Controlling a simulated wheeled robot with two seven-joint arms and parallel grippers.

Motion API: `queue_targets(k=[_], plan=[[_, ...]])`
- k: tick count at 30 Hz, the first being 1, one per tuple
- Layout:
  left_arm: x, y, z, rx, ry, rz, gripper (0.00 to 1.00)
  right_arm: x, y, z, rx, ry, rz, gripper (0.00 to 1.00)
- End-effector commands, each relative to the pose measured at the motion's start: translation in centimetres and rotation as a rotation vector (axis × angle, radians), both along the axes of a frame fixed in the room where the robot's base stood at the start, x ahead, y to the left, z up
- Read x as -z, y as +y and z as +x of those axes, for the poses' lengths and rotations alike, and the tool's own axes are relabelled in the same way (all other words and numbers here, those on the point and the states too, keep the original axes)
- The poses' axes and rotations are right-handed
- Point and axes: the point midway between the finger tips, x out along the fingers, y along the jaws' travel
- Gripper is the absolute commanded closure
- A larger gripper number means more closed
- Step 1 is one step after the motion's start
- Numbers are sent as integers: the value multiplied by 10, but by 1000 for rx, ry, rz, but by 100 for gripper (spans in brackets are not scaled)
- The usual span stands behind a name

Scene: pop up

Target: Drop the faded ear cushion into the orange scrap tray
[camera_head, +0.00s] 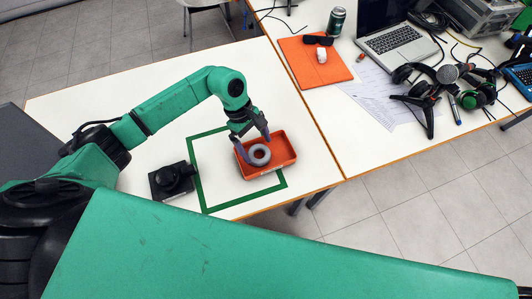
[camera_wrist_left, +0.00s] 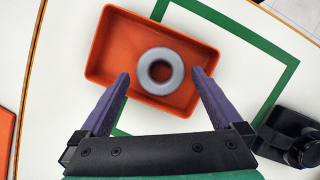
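The faded ear cushion (camera_head: 259,154) is a grey ring. It appears to lie inside the orange scrap tray (camera_head: 284,140), near the tray's left part in the head view. In the left wrist view the cushion (camera_wrist_left: 143,72) sits near the middle of the tray (camera_wrist_left: 108,48), inside its walls. My left gripper (camera_head: 254,141) is over the tray, its purple fingers spread to either side of the cushion. In the left wrist view the fingertips (camera_wrist_left: 160,76) are apart, with gaps to the cushion visible. My right gripper is not in view.
A green square outline (camera_head: 198,180) on the white table surrounds part of the tray. A black device (camera_head: 172,181) stands left of it.

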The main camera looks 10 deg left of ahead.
Motion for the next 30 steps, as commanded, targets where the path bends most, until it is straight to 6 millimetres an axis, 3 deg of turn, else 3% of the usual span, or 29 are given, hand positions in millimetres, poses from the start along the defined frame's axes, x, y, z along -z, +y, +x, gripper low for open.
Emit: queue_targets(k=[7, 10, 22, 25, 30], plan=[[-2, 1, 1, 0, 0, 1, 0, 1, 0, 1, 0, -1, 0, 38], [-13, 5, 4, -1, -3, 0, 0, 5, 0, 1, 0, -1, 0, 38], [-115, 38, 21, -1, -5, 1, 0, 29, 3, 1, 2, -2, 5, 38], [-130, 42, 23, -1, -3, 1, 0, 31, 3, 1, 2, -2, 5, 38], [-137, 44, 23, 0, 0, 0, 0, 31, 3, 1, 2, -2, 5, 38]])
